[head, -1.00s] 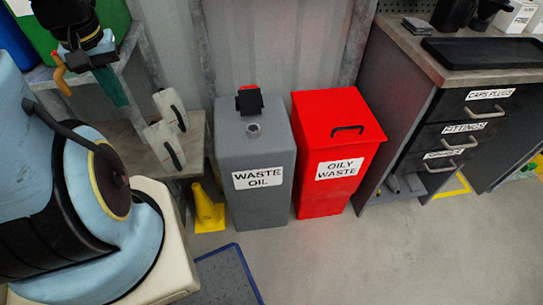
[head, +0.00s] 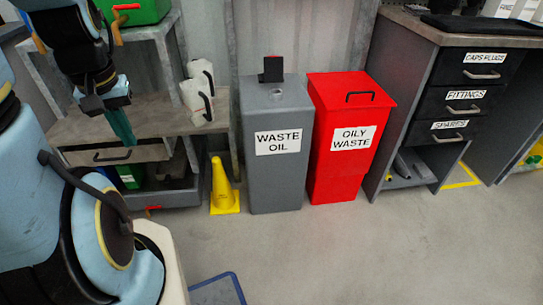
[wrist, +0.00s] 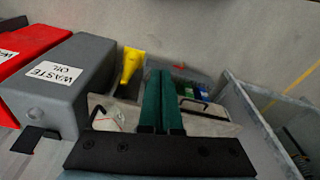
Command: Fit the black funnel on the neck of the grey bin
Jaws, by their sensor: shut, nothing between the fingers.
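The grey bin (head: 275,160), labelled WASTE OIL, stands on the floor against the wall. Its short round neck (head: 278,92) is open on top, with nothing on it. A black flap (head: 271,69) stands upright behind the neck. The bin also shows at the left of the wrist view (wrist: 75,75). I do not see the black funnel in either view now. My gripper (head: 124,138), with green fingers, hangs left of the bin near the grey shelf. In the wrist view my gripper (wrist: 159,74) is shut and empty, apart from the bin.
The red OILY WASTE bin (head: 348,145) stands right of the grey bin. A yellow cone (head: 223,190) and white jugs (head: 199,95) are on its left. A drawer cabinet (head: 455,100) with a black tray (head: 480,25) on top is at right. The front floor is mostly clear.

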